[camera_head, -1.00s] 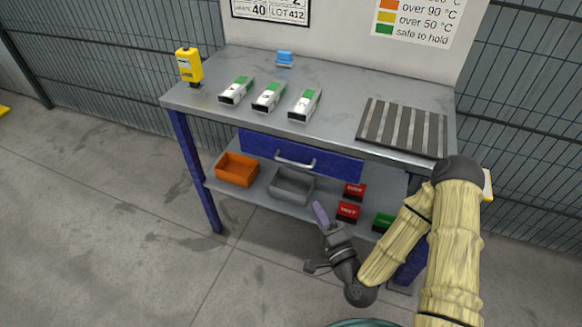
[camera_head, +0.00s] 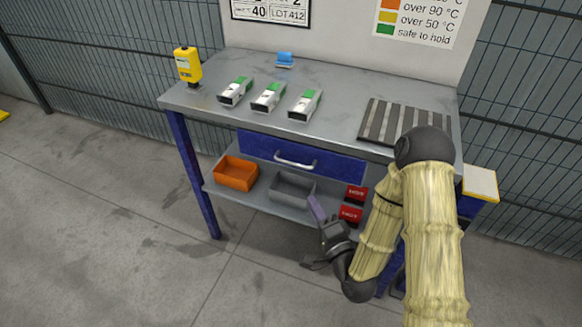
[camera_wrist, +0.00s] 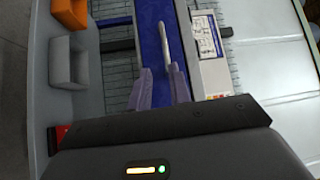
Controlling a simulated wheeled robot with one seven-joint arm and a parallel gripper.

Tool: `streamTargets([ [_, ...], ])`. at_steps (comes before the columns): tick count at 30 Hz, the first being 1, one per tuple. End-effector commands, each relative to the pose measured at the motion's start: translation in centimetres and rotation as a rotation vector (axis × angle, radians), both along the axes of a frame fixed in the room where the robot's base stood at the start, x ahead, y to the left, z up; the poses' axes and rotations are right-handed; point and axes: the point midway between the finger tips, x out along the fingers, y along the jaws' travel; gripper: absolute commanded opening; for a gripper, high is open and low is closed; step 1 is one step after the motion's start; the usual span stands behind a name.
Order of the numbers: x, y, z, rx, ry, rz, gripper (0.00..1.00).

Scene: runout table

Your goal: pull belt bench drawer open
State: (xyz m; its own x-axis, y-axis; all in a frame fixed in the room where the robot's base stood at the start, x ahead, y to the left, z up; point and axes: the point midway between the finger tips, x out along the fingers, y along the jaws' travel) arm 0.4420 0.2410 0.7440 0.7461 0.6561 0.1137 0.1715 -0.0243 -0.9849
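The blue belt bench drawer (camera_head: 263,148) sits under the bench top and looks shut, its front flush below the table edge. Its pale bar handle (camera_head: 295,163) runs across the front. In the wrist view the drawer front (camera_wrist: 152,40) is a blue strip with the handle (camera_wrist: 164,42) along it. My gripper (camera_head: 316,208) is in front of the lower shelf, below and right of the handle. In the wrist view my gripper (camera_wrist: 160,85) shows two purple fingers apart, with nothing between them, pointing toward the handle's near end. No contact with the handle shows.
The bench top (camera_head: 340,115) holds several white-green items and a slatted rack (camera_head: 403,124). A yellow device (camera_head: 188,65) stands at its left. The lower shelf holds an orange bin (camera_head: 235,173), a grey bin (camera_head: 291,187) and red boxes (camera_head: 350,214). Floor in front is clear.

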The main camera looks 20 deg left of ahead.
Motion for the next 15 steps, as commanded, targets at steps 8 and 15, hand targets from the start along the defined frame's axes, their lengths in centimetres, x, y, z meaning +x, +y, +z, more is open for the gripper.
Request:
streamTargets([
  [8, 1.5, 1.2, 0.4, 0.014, -0.018, -0.003, 0.20],
  [15, 3.2, 2.8, 1.2, 0.015, -0.017, -0.004, 0.20],
])
